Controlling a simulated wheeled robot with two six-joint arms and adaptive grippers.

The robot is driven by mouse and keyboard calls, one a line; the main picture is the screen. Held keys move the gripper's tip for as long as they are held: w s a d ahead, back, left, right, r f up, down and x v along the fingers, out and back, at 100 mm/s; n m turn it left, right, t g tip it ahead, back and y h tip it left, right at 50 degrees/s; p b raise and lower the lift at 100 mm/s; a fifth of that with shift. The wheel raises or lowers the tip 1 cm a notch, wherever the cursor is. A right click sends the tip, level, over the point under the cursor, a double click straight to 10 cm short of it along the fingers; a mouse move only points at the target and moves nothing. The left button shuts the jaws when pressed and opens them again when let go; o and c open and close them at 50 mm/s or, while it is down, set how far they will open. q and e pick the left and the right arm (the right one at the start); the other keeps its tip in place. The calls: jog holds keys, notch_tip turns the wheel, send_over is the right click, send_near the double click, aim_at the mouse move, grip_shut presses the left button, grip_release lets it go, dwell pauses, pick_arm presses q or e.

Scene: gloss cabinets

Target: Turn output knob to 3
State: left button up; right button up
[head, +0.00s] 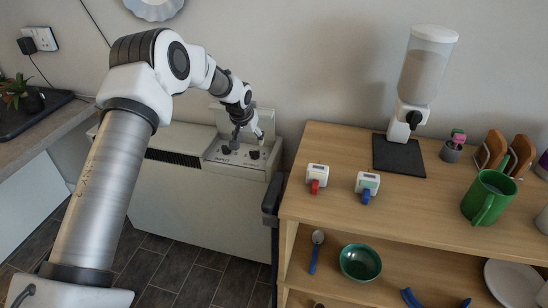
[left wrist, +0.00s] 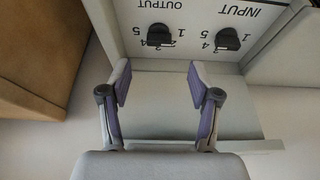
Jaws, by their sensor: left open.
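The output knob (left wrist: 160,35) is a small black knob on a white panel, under the upside-down word OUTPUT in the left wrist view. Digits ring it; which one it points to is unclear. The similar input knob (left wrist: 228,38) sits to its right there. In the head view the two knobs show on top of the white storage heater (head: 190,190), output (head: 254,155) right and input (head: 226,150) left. My left gripper (head: 248,138) is over the panel, with its fingers (left wrist: 159,82) spread apart, empty and short of the output knob. My right gripper is not in view.
A wooden shelf unit (head: 350,215) stands right of the heater, holding two small timers, a dispenser (head: 415,80) and a green mug (head: 487,197). The heater's raised lid (head: 263,122) stands behind the panel. A counter (head: 50,130) is at left.

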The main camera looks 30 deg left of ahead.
aim_at(254, 152)
pick_arm(q)
jog(key=x, duration=0.6)
jog(key=shift+w+d+f+b, duration=0.1)
jog(key=shift+f+b, duration=0.05)
jog(key=shift+b, duration=0.15)
jog(key=shift+w+f, duration=0.15)
jog(key=shift+f, duration=0.35)
jog(key=shift+r, duration=0.1)
jog(key=c, duration=1.1)
